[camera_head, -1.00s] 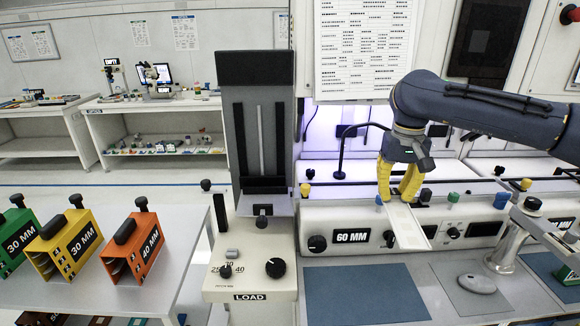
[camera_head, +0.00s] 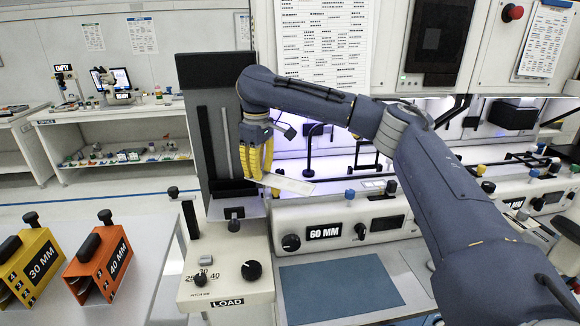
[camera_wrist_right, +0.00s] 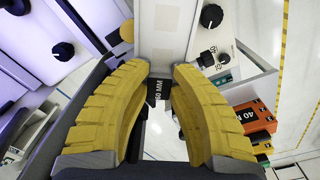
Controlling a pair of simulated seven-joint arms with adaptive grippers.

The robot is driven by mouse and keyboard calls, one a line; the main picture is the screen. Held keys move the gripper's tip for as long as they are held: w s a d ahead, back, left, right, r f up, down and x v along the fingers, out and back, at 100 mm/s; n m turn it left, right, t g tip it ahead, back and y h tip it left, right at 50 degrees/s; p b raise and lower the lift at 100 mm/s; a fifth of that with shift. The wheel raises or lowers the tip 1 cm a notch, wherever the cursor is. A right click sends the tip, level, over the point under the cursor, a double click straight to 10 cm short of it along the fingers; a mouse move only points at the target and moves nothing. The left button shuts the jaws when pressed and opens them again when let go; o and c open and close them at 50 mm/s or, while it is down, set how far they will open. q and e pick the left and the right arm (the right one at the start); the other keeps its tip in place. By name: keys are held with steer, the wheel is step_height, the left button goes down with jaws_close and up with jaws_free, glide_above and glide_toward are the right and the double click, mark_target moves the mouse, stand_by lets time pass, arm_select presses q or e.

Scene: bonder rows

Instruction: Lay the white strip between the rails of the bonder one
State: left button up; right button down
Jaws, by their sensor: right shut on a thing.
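The white strip (camera_head: 288,184) is held by my right gripper (camera_head: 264,174) in the head view, and it sticks out to the right of the yellow fingers. It is raised above the left end of the light bonder body marked 60 MM (camera_head: 325,231), close to the grey column. In the right wrist view the strip (camera_wrist_right: 160,35) runs up from between the two yellow fingertips (camera_wrist_right: 160,72), which are closed on its near end. The rails under it cannot be made out clearly. My left gripper is in neither view.
A LOAD unit (camera_head: 226,290) with a tall grey column (camera_head: 212,110) stands left of the bonder. Yellow (camera_head: 32,262) and orange (camera_head: 98,262) magazines stand on the table at left. A blue mat (camera_head: 335,290) in front is clear. My right arm crosses over further stations at right.

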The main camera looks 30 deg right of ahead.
steer(key=d+n, duration=0.2)
steer(key=d, duration=0.1)
steer(key=w+d+f+n, duration=0.1)
steer(key=d+n, duration=0.1)
steer(key=d, duration=0.2)
steer(key=d+f+n, duration=0.1)
steer(key=d+n, duration=0.1)
steer(key=d, duration=0.2)
steer(key=shift+w+d+f, duration=0.25)
steer(key=shift+w, duration=0.05)
steer(key=shift+d+f+n, duration=0.2)
steer(key=shift+d+n, duration=0.3)
steer(key=shift+d, duration=0.2)
steer(key=shift+f, duration=2.35)
steer(key=shift+f, duration=0.2)
steer(key=shift+f, duration=0.75)
steer(key=shift+f, duration=0.35)
steer(key=c, duration=1.1)
jaws_free()
